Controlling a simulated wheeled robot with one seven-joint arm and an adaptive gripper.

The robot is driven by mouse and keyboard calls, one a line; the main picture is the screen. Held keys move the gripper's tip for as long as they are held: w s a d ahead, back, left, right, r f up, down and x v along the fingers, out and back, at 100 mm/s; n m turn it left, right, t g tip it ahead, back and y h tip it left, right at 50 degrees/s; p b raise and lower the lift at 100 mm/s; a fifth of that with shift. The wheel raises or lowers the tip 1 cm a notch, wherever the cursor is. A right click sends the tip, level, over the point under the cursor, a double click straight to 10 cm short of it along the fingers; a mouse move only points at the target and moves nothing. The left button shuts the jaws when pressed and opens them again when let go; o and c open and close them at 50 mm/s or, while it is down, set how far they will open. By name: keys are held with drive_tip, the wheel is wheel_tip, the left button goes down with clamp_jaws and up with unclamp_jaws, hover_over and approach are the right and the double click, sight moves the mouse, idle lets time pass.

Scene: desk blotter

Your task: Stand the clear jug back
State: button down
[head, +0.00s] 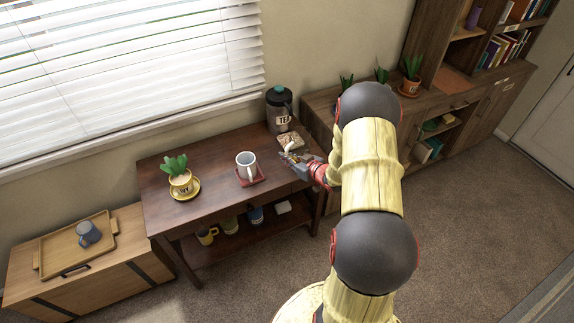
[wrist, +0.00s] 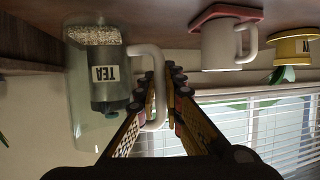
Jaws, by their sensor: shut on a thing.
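The clear jug (wrist: 78,110) is see-through with a pale handle and grain-like contents at its base. It stands upright, appearing inverted in the wrist view. In the head view it shows faintly at the table's right end as a pale beige patch (head: 291,141). My gripper (wrist: 167,72) is shut on the jug's handle (wrist: 155,112); in the head view the gripper (head: 291,157) is at the table's right side. I cannot tell whether the jug's base touches the table (head: 215,165).
A dark TEA canister (head: 280,108) stands behind the jug. A white mug (head: 246,160) sits on a red coaster (head: 243,180) to the left. A potted plant (head: 178,175) on a yellow saucer is farther left. Bare wood lies between them. A shelf unit (head: 430,105) stands to the right.

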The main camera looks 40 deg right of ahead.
drive_tip(key=shift+f+b, duration=0.8)
drive_tip(key=shift+f, duration=0.8)
drive_tip(key=shift+f, duration=0.15)
drive_tip(key=c, duration=1.9)
unclamp_jaws()
